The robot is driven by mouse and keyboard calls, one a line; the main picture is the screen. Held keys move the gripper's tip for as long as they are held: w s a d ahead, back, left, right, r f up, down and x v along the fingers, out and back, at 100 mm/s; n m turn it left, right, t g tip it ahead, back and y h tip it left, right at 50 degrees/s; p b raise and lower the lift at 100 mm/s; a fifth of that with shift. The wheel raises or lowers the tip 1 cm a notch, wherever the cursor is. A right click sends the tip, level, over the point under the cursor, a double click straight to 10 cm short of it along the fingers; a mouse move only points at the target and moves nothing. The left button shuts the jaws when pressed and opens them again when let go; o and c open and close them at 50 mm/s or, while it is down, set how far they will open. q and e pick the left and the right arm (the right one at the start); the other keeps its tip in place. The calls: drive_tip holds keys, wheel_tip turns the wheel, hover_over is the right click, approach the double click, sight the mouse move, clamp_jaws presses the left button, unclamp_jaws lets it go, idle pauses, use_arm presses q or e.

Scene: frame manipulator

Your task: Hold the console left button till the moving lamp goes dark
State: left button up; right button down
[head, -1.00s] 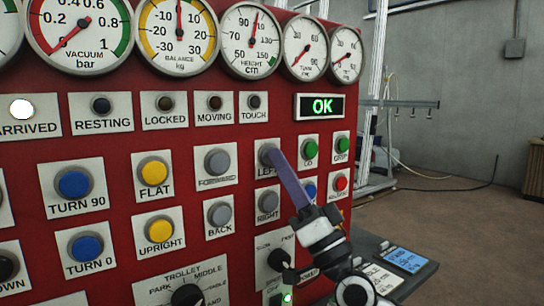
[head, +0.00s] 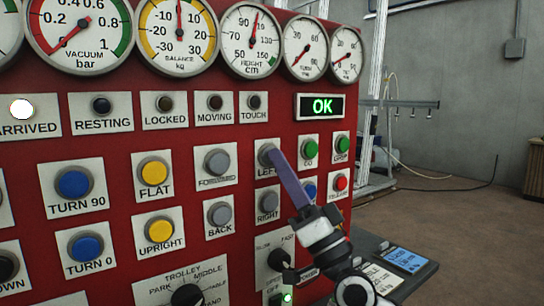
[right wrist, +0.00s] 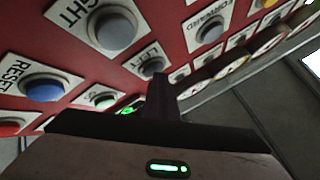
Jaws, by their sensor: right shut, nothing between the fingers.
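The red console (head: 120,140) carries the grey LEFT button (head: 265,152) on a white plate. My right gripper (head: 277,153) is shut and empty, with its fingertips at the LEFT button, partly covering it and its label. Whether the button is pressed in I cannot tell. In the right wrist view the fingers (right wrist: 158,85) point at the LEFT button (right wrist: 153,66). The MOVING lamp (head: 215,102) is dark. My left gripper is not in view.
The ARRIVED lamp (head: 21,109) is lit white, and the display (head: 322,106) reads OK in green. The FORWARD (head: 217,162) and RIGHT (head: 267,202) buttons sit close by. Gauges line the console's top. Open floor lies to the right.

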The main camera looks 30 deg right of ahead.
idle(0.4)
drive_tip(key=shift+s+p, duration=0.35)
drive_tip(key=shift+s, duration=0.45)
drive_tip(key=shift+s+d, duration=0.1)
drive_tip(key=s+p, duration=0.1)
drive_tip(key=s, duration=0.4)
drive_tip(key=shift+d, duration=0.15)
drive_tip(key=shift+w, duration=0.1)
